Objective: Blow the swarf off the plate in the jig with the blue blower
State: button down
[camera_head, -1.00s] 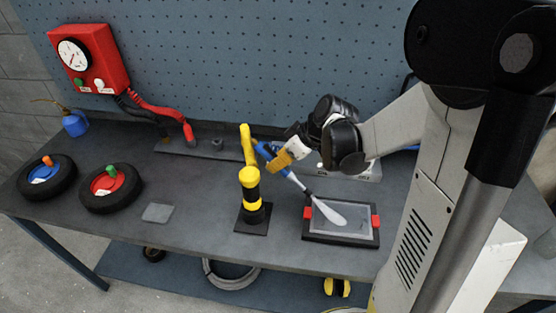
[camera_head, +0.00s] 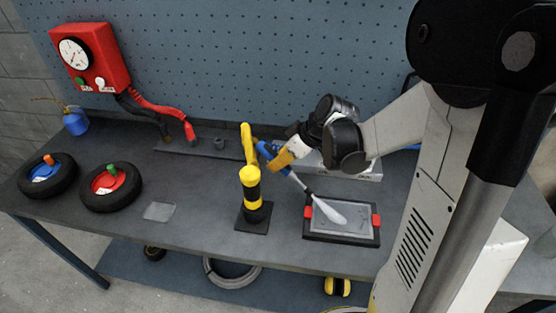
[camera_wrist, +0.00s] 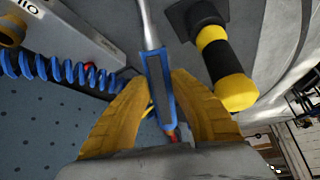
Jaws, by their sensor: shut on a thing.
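My gripper (camera_head: 283,159) is shut on the blue blower (camera_head: 270,150), whose grey nozzle slants down toward the jig. In the wrist view, the yellow fingers (camera_wrist: 155,105) stand on either side of the blower's blue body (camera_wrist: 157,85). A white plume (camera_head: 331,212) spreads from the nozzle over the plate. The grey plate (camera_head: 353,222) lies in the dark jig (camera_head: 340,238), between two red clamps (camera_head: 376,221). The nozzle end is above the plate's left part. I cannot make out single bits of swarf.
A black and yellow post (camera_head: 251,192) stands just left of the jig, close to the blower. Two wheels (camera_head: 110,189), a loose grey plate (camera_head: 160,211) and a red gauge box (camera_head: 88,57) are further left. A blue coiled hose (camera_wrist: 60,70) shows in the wrist view.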

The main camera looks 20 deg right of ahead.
jog(key=shift+r, duration=0.1)
dwell(0.3)
notch_tip(320, 180, up, 6)
jog(key=p, duration=0.4)
jog(key=shift+p, duration=0.35)
